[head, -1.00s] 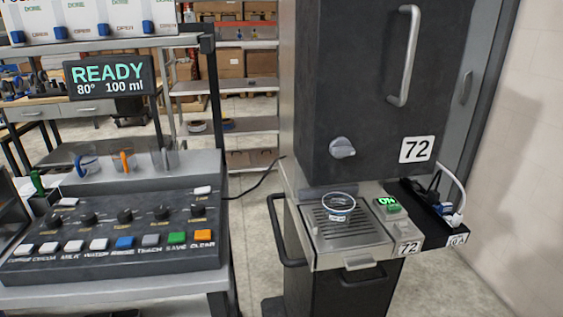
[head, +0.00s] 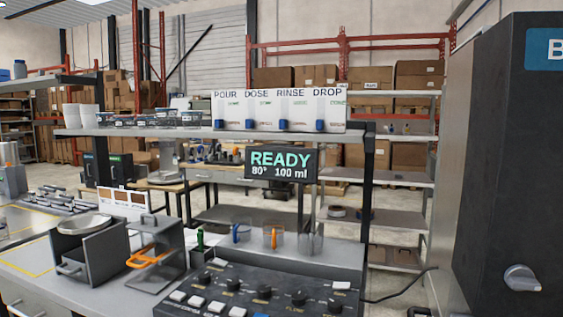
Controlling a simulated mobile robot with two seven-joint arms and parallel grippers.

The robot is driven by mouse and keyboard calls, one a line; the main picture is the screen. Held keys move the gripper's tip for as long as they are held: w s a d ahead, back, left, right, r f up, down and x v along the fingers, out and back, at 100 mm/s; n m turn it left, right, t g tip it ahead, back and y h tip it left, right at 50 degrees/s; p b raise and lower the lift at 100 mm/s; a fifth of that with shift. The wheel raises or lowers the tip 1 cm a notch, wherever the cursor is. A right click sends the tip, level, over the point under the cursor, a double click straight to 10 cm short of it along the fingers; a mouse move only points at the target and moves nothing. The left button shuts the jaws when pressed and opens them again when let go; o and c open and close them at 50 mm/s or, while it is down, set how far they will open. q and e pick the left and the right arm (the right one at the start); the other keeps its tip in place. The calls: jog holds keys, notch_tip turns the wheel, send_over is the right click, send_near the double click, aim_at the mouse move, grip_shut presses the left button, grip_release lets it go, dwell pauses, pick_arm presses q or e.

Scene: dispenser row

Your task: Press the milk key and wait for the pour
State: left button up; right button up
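The black control panel (head: 290,292) sits at the bottom centre of the head view, cut off by the lower edge. Part of its row of white keys shows; the third from the left (head: 215,307) is where the milk label stood earlier, but its label is barely visible now. A row of black knobs lies behind the keys. The display (head: 281,164) above the panel reads READY, 80°, 100 ml. Clear cups with a blue handle (head: 240,233) and an orange handle (head: 270,238) stand behind the panel. Neither of my grippers is in view.
A tall dark cabinet (head: 510,160) stands at right.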

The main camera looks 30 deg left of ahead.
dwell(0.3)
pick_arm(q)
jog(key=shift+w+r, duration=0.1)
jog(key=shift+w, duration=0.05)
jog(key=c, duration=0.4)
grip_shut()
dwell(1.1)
